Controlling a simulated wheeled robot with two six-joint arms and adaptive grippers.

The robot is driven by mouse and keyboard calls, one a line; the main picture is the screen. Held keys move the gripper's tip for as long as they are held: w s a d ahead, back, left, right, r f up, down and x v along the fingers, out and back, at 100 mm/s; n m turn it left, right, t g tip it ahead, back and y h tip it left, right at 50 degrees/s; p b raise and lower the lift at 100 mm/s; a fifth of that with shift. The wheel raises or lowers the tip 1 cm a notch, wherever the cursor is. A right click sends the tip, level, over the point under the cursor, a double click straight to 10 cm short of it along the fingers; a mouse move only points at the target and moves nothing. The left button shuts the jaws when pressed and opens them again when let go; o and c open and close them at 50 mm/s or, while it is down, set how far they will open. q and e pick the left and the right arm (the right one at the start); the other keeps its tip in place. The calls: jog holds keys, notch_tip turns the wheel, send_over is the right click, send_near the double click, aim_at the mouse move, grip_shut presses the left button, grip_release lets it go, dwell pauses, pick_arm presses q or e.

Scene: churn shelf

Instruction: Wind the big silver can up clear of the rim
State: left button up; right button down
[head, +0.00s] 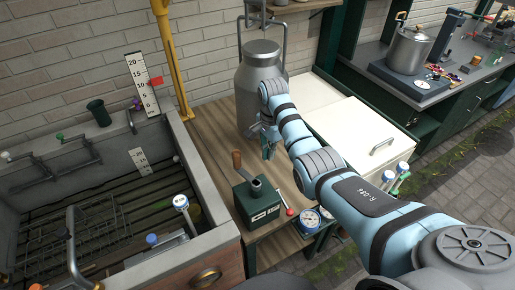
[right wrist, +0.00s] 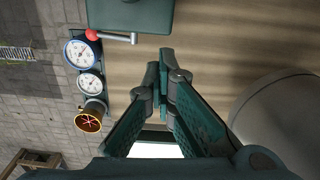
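The big silver can (head: 258,92) stands upright at the back of the wooden bench, under a metal hanger (head: 262,22). A rounded grey body at the right of the right wrist view (right wrist: 285,125) looks like the can. A green winch box (head: 257,202) with a crank and wooden handle (head: 237,158) sits nearer on the bench; its edge shows in the right wrist view (right wrist: 130,12). My right gripper (head: 268,150) is between can and winch, its fingertips (right wrist: 160,82) together, empty. My left gripper is out of view.
The stone trough (head: 215,238) lies left, its rim (head: 176,135) beside the bench. A scale board with a red pointer (head: 155,82) stands behind it. A red-knobbed lever (head: 289,212) and dials (head: 309,218) are at the winch's right. A white cabinet (head: 365,140) stands right.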

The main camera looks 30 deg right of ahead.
jog(key=s, duration=0.1)
jog(key=s+d, duration=0.1)
jog(key=shift+s+d+f, duration=0.1)
jog(key=shift+s, duration=0.25)
jog(key=c, duration=1.9)
grip_release()
